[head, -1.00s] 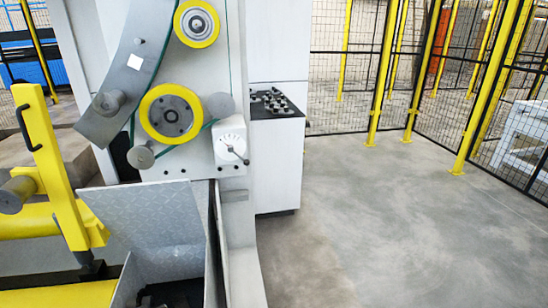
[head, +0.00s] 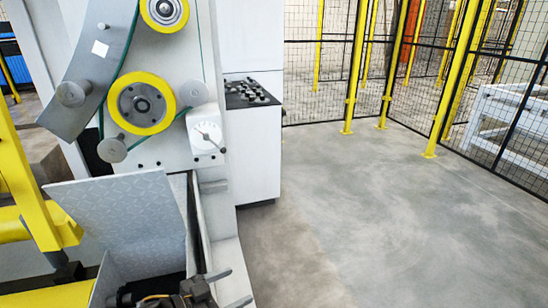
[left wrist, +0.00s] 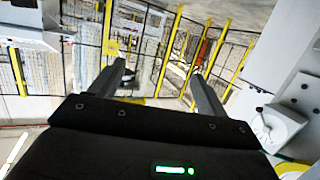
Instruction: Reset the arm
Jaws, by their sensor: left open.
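My left gripper (head: 229,288) shows at the bottom of the head view, low in front of the wrapping machine (head: 165,155). Its two dark fingers point right. In the left wrist view the fingers of my left gripper (left wrist: 157,70) stand apart with nothing between them. It is open and empty. My right gripper is not in view. No coil is clearly seen.
The machine has yellow-rimmed rollers (head: 140,108), a dial (head: 207,137) and a metal plate guard (head: 118,210). A white control cabinet (head: 255,150) stands behind it. Yellow-posted mesh fencing (head: 325,75) bounds the back and right. The concrete floor (head: 370,220) at right is clear.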

